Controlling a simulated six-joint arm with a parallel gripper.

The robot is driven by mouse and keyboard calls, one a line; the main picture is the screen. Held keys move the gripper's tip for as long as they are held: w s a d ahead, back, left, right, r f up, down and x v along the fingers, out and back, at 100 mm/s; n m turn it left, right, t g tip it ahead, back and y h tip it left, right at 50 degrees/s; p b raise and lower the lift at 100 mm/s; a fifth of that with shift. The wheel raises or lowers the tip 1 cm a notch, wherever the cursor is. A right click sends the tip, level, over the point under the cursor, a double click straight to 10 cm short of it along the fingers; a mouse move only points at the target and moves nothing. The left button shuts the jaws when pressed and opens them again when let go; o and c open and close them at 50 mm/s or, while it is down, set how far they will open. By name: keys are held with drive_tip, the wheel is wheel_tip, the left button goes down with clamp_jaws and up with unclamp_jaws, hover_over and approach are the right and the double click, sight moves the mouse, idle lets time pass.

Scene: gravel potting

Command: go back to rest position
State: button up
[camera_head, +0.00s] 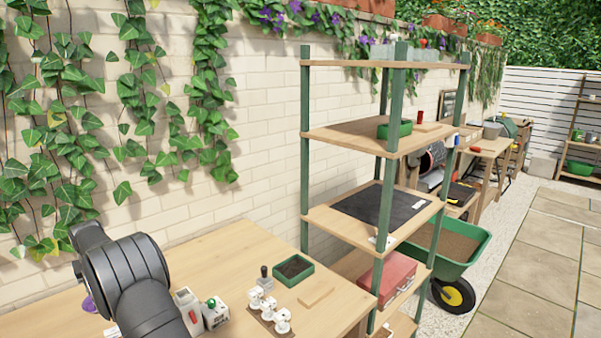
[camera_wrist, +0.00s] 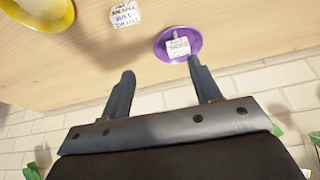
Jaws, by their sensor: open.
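My gripper (camera_wrist: 160,68) shows in the wrist view with its two dark fingers apart and nothing between them. Past the fingertips lies the wooden tabletop (camera_wrist: 80,70), which also shows in the head view (camera_head: 225,250). A purple saucer (camera_wrist: 163,52) with a white labelled block (camera_wrist: 178,45) on it is just beyond the fingertips in the picture; I cannot tell the distance. In the head view my dark arm is at the lower left, over the table near the wall, and my gripper's fingers are hidden or out of frame.
Another white labelled block (camera_wrist: 125,17) and a yellow dish (camera_wrist: 40,12) are on the table. A green tray of soil (camera_head: 294,269), small white items (camera_head: 268,310) and a wooden piece (camera_head: 316,296) lie right of my arm. A shelf (camera_head: 365,135) stands beyond; a brick wall (camera_head: 260,150) runs behind.

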drive_tip(key=s+a+f, duration=0.2)
drive_tip(key=a, duration=0.2)
drive_tip(key=s+a+f, duration=0.3)
drive_tip(key=a, duration=0.1)
drive_tip(key=s+a+f, duration=0.2)
drive_tip(key=s+a, duration=0.1)
drive_tip(key=a, duration=0.1)
drive_tip(key=shift+s+f, duration=0.15)
